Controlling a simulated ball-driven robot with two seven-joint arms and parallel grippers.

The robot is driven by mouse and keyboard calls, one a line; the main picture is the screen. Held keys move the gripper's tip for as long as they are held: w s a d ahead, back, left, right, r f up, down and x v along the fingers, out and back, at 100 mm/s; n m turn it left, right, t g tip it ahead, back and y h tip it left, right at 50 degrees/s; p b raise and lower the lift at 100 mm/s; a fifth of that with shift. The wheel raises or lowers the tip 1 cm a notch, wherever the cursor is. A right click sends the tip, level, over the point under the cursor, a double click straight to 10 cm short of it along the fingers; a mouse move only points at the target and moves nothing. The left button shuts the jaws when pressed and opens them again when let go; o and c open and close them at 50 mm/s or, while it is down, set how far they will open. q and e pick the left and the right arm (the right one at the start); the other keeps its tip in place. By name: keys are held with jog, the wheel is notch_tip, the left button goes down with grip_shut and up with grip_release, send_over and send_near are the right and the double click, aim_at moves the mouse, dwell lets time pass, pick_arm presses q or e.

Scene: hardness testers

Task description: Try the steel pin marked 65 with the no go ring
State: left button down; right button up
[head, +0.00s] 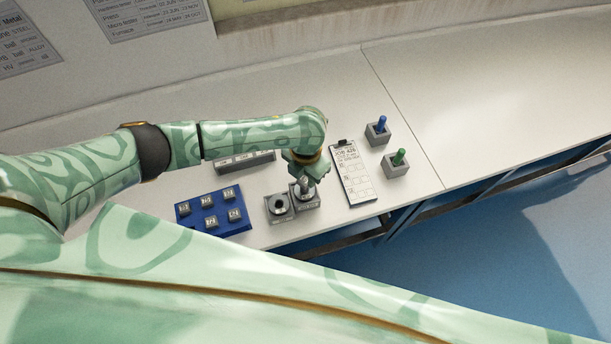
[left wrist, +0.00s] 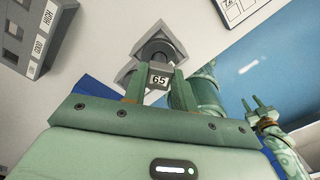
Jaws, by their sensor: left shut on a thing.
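My left gripper (head: 304,181) is shut on the steel pin marked 65 (left wrist: 159,79), whose label faces the left wrist camera. It is low over the right one of two grey ring blocks (head: 305,203). This block also shows behind the pin in the left wrist view (left wrist: 177,43). I cannot tell whether the pin's lower end is in the ring or just above it. The left ring block (head: 280,216) stands beside it, its dark hole uncovered. I cannot read which ring is no go. My right gripper (left wrist: 259,107) is empty, fingers apart, away from the blocks.
A blue tray (head: 183,220) with several marked steel pieces lies left of the ring blocks. A grey labelled rack (head: 250,161) is behind, partly under my left arm. A clipboard (head: 352,175) and two grey holders with blue (head: 381,123) and green (head: 399,156) pins stand right.

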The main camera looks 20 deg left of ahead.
pick_arm(q)
jog(key=shift+r+p, duration=0.3)
jog(key=shift+p, duration=0.1)
dwell(0.5)
jog(key=shift+r+p, duration=2.05)
jog(key=shift+p, duration=0.1)
